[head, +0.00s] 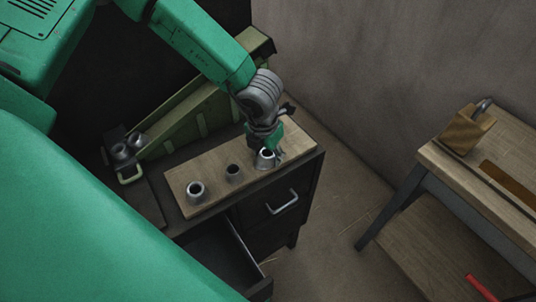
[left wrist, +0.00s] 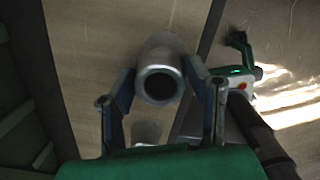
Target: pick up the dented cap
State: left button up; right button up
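Three grey metal caps stand in a row on a wooden board: one at the near left (head: 195,192), a smaller one in the middle (head: 233,174), and one at the far right (head: 265,160). I cannot make out a dent on any of them. My left gripper (head: 272,146) is down at the far right cap. In the left wrist view, the fingers of my left gripper (left wrist: 162,78) stand apart on either side of a cap (left wrist: 160,60), whose round dark opening faces the camera. Thin gaps seem to show beside it. My right gripper is not in view.
The board (head: 215,187) lies on a dark cabinet (head: 313,165) with an open drawer (head: 225,252). A green sloped rack (head: 190,118) and more metal pieces (head: 122,152) are behind and left. A wooden workbench (head: 510,165) stands at the right, across open floor.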

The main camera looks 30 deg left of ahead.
pick_arm(q)
jog(key=shift+a, duration=0.4)
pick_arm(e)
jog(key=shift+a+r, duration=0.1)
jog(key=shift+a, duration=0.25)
